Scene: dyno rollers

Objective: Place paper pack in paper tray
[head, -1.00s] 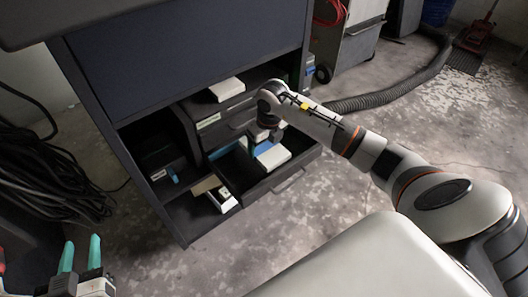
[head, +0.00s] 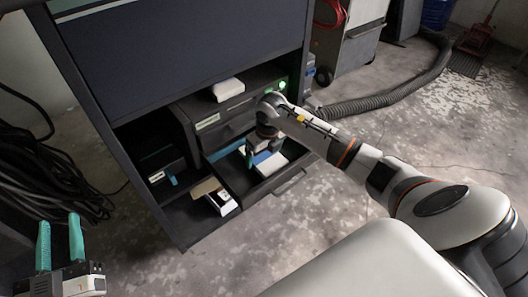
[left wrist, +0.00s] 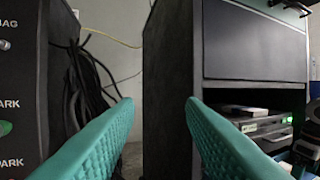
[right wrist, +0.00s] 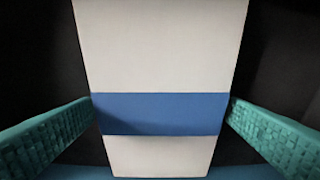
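The white paper pack (head: 276,163) with a blue band (right wrist: 160,114) is low in the pulled-out paper tray (head: 258,190) of the dark printer. My right gripper (head: 262,158) points down over it. In the right wrist view its teal fingers meet the two sides of the pack (right wrist: 160,45) at the blue band, so it looks shut on the pack. Whether the pack touches the tray floor cannot be told. My left gripper (head: 60,240) is open and empty at the lower left, away from the cabinet; its spread fingers show in the left wrist view (left wrist: 163,110).
The dark cabinet (head: 190,60) encloses the printer closely. A white block (head: 228,89) lies on the printer's top. A small open box (head: 222,201) sits left of the tray. A green light (head: 282,85) glows on the printer. Cables lie at the left, a hose at the right.

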